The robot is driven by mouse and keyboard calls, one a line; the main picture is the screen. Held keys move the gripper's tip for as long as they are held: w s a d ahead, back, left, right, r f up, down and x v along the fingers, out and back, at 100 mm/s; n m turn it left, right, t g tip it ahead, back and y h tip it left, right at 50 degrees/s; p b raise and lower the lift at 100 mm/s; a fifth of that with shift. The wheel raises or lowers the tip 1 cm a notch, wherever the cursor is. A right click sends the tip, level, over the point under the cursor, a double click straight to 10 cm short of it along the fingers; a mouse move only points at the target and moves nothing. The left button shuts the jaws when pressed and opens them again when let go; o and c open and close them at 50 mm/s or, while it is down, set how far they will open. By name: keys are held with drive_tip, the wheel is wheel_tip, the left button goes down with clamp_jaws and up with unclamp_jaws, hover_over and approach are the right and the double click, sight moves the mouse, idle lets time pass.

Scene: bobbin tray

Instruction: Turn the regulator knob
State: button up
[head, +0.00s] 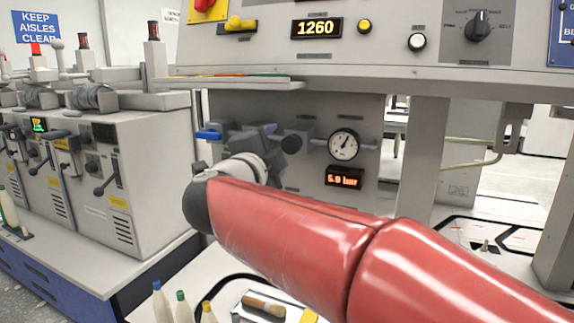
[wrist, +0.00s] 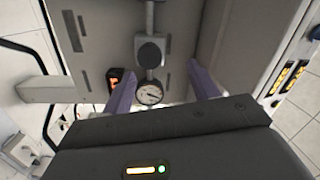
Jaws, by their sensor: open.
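The regulator knob (head: 291,143) is a dark round cap on a horizontal pipe on the grey panel, just left of the round white gauge (head: 344,145). In the wrist view the dark knob (wrist: 150,52) lies ahead, a little left of centre between the fingers, with the gauge (wrist: 149,93) below it. My gripper (wrist: 162,68) is open, its two purple fingers apart and nothing between them that I can see held. In the head view my gripper (head: 268,131) is beside the knob's left, partly hidden by my red arm. I cannot tell whether the fingers touch the knob.
A display (head: 344,178) below the gauge reads 5.0 bar. A blue valve handle (head: 209,135) sits left of my gripper. The console (head: 380,70) overhangs above. A tray (head: 240,314) with a brush, and several bottles, stand below my arm.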

drive_tip(key=s+d+f+n+g+y, duration=0.2)
drive_tip(key=s+d+f+n+g, duration=0.4)
drive_tip(key=s+d+f+n, duration=0.3)
drive_tip(key=s+d+f+n+g+y, duration=0.2)
drive_tip(key=s+d+f+n+g, duration=0.4)
drive_tip(key=s+d+f, duration=0.6)
drive_tip(key=s+f+n, duration=0.2)
drive_tip(key=s+f, duration=0.3)
drive_tip(key=f, duration=0.1)
drive_tip(key=shift+s+d+f+n+y, duration=0.15)
drive_tip(key=shift+d+n+y, duration=0.1)
drive_tip(key=shift+n+y, duration=0.15)
idle(4.8)
